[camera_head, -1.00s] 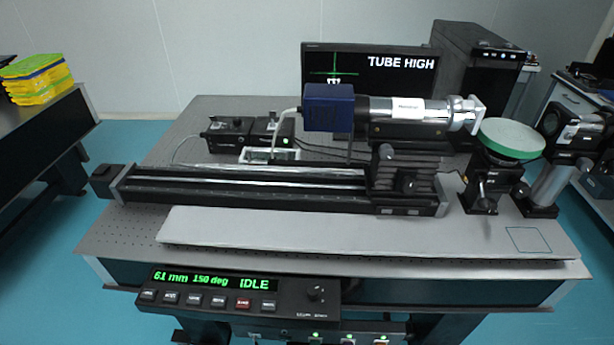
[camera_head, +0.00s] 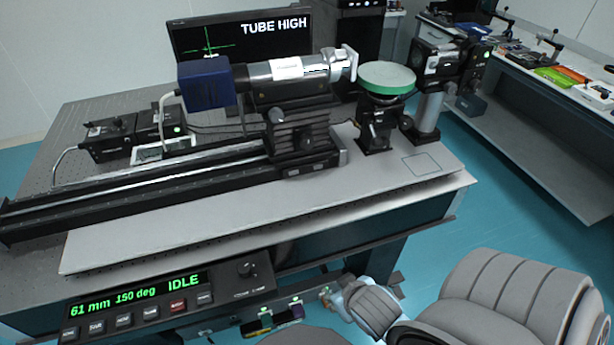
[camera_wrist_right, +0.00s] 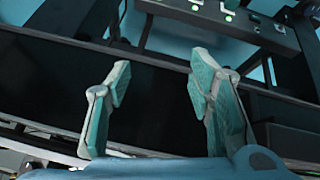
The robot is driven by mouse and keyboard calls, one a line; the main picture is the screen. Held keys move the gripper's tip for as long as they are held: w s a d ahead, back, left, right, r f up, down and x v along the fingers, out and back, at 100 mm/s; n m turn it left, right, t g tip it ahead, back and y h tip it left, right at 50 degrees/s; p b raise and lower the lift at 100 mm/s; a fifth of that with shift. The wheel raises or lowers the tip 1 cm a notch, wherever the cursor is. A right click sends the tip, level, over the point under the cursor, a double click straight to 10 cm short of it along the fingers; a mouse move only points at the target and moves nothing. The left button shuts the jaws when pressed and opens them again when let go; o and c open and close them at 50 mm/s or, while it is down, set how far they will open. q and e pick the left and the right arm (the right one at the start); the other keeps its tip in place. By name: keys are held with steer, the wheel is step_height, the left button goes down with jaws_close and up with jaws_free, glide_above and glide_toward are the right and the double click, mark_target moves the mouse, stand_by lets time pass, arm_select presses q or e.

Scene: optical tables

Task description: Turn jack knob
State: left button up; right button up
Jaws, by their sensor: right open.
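The black jack (camera_head: 292,128) stands on the rail carriage under the silver tube (camera_head: 290,72), with its round dark knob (camera_head: 309,142) facing the front. The monitor (camera_head: 240,40) behind reads "TUBE HIGH" beside a green cross. My right gripper (camera_head: 338,298) is low in front of the table's front edge, below and well apart from the knob. In the right wrist view its two pale teal fingers (camera_wrist_right: 160,75) are spread with nothing between them. The jack is not clearly visible there. My left gripper is not in view.
A control box (camera_head: 165,298) on the front edge reads "61 mm 150 deg IDLE". A green-rimmed disc (camera_head: 387,78) on a stand is right of the jack. The pale strip (camera_head: 230,218) before the rail is bare. A side bench (camera_head: 545,130) is at right.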

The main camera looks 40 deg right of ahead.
steer(key=w+d+r+m+t+h, duration=0.2)
steer(key=w+d+r+t, duration=0.15)
steer(key=r, duration=0.35)
steer(key=w+d+r+m+t+h, duration=0.1)
steer(key=w+d+r+m+t, duration=0.2)
steer(key=r, duration=0.5)
steer(key=t, duration=0.5)
glide_toward(308, 144)
steer(key=p+x, duration=0.2)
steer(key=x, duration=0.7)
steer(key=shift+w+f+p, duration=0.1)
steer(key=shift+w+p, duration=0.1)
steer(key=shift+p, duration=0.1)
steer(key=shift+c, duration=0.3)
steer(key=shift+d, duration=0.1)
jaws_close()
steer(key=shift+n, duration=0.4)
